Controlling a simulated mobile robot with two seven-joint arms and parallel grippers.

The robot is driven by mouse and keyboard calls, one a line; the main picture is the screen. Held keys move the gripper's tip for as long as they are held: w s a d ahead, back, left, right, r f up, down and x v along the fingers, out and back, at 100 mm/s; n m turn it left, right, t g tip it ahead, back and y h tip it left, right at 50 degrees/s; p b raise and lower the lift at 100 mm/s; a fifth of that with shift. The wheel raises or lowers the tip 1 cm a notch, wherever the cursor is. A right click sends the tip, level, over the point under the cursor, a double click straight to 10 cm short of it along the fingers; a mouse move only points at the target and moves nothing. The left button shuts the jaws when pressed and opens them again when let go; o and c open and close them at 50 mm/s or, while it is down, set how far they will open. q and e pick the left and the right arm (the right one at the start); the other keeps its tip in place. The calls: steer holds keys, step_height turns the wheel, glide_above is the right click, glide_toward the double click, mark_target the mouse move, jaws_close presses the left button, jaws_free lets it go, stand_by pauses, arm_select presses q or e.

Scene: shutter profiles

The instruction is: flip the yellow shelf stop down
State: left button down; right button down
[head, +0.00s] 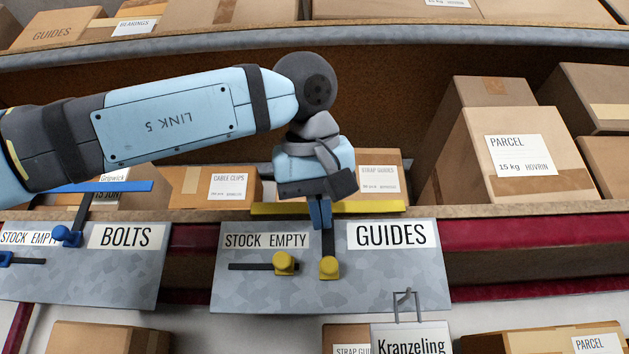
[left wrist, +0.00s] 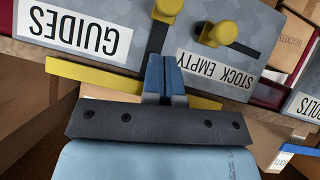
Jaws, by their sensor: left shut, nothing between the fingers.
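The yellow shelf stop (head: 374,207) is a long flat bar lying along the shelf edge, just above the grey GUIDES panel (head: 390,290). It also shows in the left wrist view (left wrist: 88,75). One yellow knob (head: 329,267) sits at the low end of the panel's upright dark slot. Another yellow knob (head: 285,263) sits near the right end of the level slot under STOCK EMPTY. My left gripper (head: 320,222) is shut and empty, its blue fingers pointing down across the middle of the bar, at the top of the upright slot. I cannot tell whether they touch. My right gripper is out of view.
A BOLTS panel (head: 90,275) with a blue bar (head: 110,186) and blue knobs is at the left. Cartons, including a PARCEL box (head: 525,150), stand on the shelf behind.

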mark_target(327, 267)
arm_select(q)
steer(key=f, duration=0.3)
steer(key=shift+s+d+f, duration=0.1)
steer(key=shift+d+f, duration=0.15)
steer(key=shift+s+f, duration=0.15)
steer(key=shift+f, duration=1)
steer(key=shift+s, duration=0.15)
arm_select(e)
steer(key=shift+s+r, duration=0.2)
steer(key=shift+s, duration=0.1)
